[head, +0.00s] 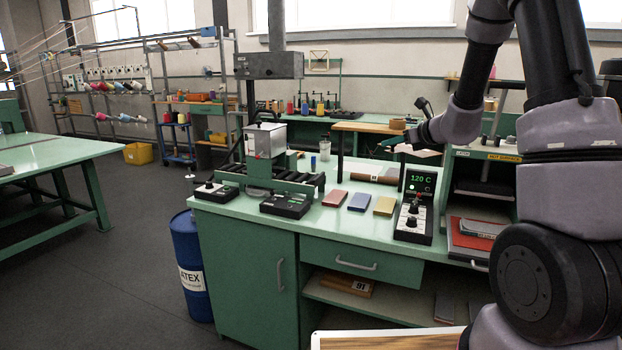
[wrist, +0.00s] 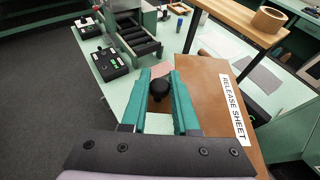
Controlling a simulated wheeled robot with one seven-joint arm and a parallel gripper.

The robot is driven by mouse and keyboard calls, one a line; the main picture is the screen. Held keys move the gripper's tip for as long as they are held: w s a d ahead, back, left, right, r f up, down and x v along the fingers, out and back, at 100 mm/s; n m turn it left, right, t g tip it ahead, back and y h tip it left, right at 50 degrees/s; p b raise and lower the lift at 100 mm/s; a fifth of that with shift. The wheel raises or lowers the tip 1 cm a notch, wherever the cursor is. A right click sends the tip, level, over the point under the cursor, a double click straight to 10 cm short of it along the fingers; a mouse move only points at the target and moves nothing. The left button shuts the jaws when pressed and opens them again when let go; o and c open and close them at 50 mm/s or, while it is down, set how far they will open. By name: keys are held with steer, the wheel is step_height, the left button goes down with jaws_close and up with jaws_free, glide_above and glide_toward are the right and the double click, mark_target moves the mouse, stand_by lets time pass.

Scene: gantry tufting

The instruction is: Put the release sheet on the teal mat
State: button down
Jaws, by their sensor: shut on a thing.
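The release sheet (wrist: 207,95) is a flat brown piece with a white label reading RELEASE SHEET, large at the right of the wrist view. My gripper (wrist: 160,90) has teal fingers on either side of a black knob (wrist: 159,88) at the sheet's left side, shut on it. In the head view my gripper (head: 391,143) is above the back of the green bench, and the sheet is seen nearly edge-on, hard to make out. I cannot tell a teal mat apart from the pale green bench top (head: 310,222).
A roller machine (head: 265,165) stands left. A wooden shelf (wrist: 238,22) and a grey sheet (wrist: 262,78) lie beyond the release sheet.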

steer(key=s+d+f+m+t+h, duration=0.1)
steer(key=s+d+f+m+h, duration=0.1)
steer(key=s+d+f, duration=0.2)
steer(key=shift+f+m+h, duration=0.3)
steer(key=shift+f, duration=0.55)
steer(key=shift+a, duration=0.15)
